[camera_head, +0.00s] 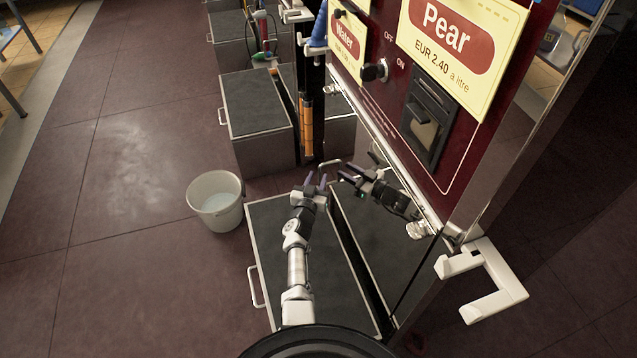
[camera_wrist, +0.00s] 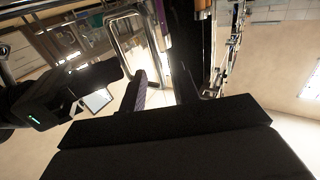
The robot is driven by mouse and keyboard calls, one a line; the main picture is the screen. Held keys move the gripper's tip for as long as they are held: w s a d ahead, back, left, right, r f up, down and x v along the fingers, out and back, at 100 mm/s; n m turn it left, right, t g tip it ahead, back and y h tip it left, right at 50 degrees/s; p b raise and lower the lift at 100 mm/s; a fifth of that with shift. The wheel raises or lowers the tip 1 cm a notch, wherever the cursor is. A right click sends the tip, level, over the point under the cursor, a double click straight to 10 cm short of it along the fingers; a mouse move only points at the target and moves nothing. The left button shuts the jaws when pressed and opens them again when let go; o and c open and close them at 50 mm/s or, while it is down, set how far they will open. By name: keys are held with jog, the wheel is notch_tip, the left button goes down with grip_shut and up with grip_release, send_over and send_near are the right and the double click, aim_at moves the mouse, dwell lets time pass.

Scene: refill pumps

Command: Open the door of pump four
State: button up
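The nearest pump has a dark red front (camera_head: 480,140) with a "Pear" sign (camera_head: 450,45). Below it is a mirror-like panel (camera_head: 375,240) that reflects my arm; no number four is readable. My gripper (camera_head: 315,179) has two purple-tipped fingers spread apart, empty, left of the panel and above a dark-topped box. A pale loop handle (camera_head: 329,164) shows just beyond it. In the wrist view a bright metal loop (camera_wrist: 140,45) is beyond the spread fingers (camera_wrist: 160,80); contact cannot be judged.
The dark-topped box (camera_head: 300,265) stands against the panel, with a similar box (camera_head: 257,115) farther back. A white bucket (camera_head: 216,200) stands on the floor at left. A white bracket (camera_head: 485,280) juts out at right.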

jog(key=shift+b+x, duration=0.45)
jog(key=shift+x, duration=0.55)
jog(key=shift+c, duration=0.3)
grip_shut()
